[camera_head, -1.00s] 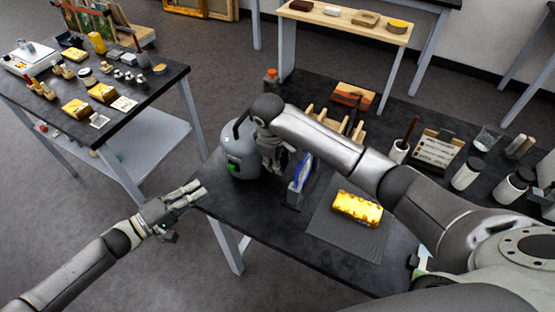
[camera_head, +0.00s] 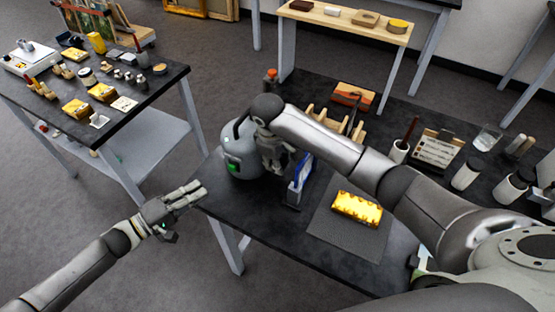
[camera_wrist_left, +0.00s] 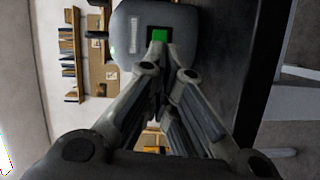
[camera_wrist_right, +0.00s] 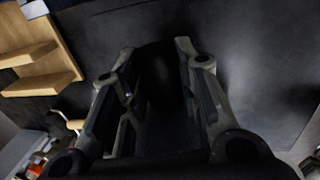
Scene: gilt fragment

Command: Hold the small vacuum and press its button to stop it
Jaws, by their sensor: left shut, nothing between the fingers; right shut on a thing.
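The small vacuum (camera_head: 238,150) is a grey rounded body with a dark handle, upright at the left corner of the dark table. Its green button (camera_head: 233,167) is on the side facing my left arm. My left gripper (camera_head: 203,188) is shut and empty, just left of the vacuum. In the left wrist view the vacuum (camera_wrist_left: 130,30) lies ahead, with the green button (camera_wrist_left: 161,35) close beyond the fingertips; contact cannot be told. My right gripper (camera_head: 272,165) is at the vacuum's right side, shut on its dark handle, seen between the fingers in the right wrist view (camera_wrist_right: 150,60).
A gilt yellow fragment (camera_head: 357,208) lies on a grey mat (camera_head: 340,240) right of the vacuum. A blue-and-white item (camera_head: 301,172) in a holder and a wooden rack (camera_head: 330,122) stand close to my right gripper. Open floor (camera_head: 110,220) lies left of the table.

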